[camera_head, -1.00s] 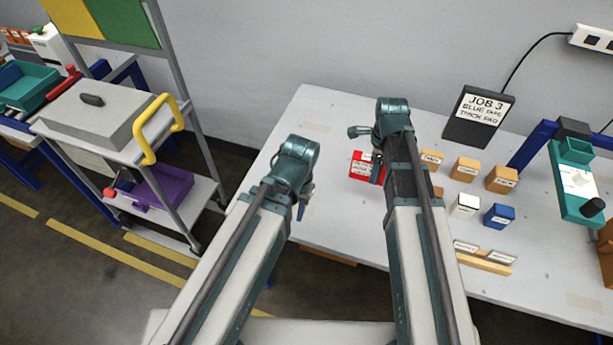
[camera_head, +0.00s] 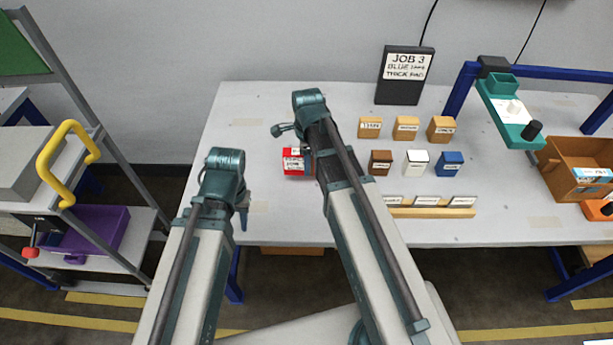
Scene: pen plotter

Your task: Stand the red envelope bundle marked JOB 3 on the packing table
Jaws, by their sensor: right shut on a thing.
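The red envelope bundle (camera_head: 293,162) has a white label whose print is too small to read surely. It is upright over the left part of the white packing table (camera_head: 262,120), at my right gripper (camera_head: 309,158). That gripper is shut on the bundle; the arm hides part of its right side. I cannot tell whether the bundle's bottom touches the table. My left gripper (camera_head: 243,203) hangs at the table's left front edge, apart from the bundle. Its fingers are mostly hidden behind its wrist.
A JOB 3 sign (camera_head: 404,76) stands at the back. Several small labelled blocks (camera_head: 406,128) and a wooden card rack (camera_head: 432,212) are right of my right arm. A teal plotter part (camera_head: 510,112) and a brown box (camera_head: 578,165) are farther right. A grey cart with a yellow handle (camera_head: 66,160) stands left.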

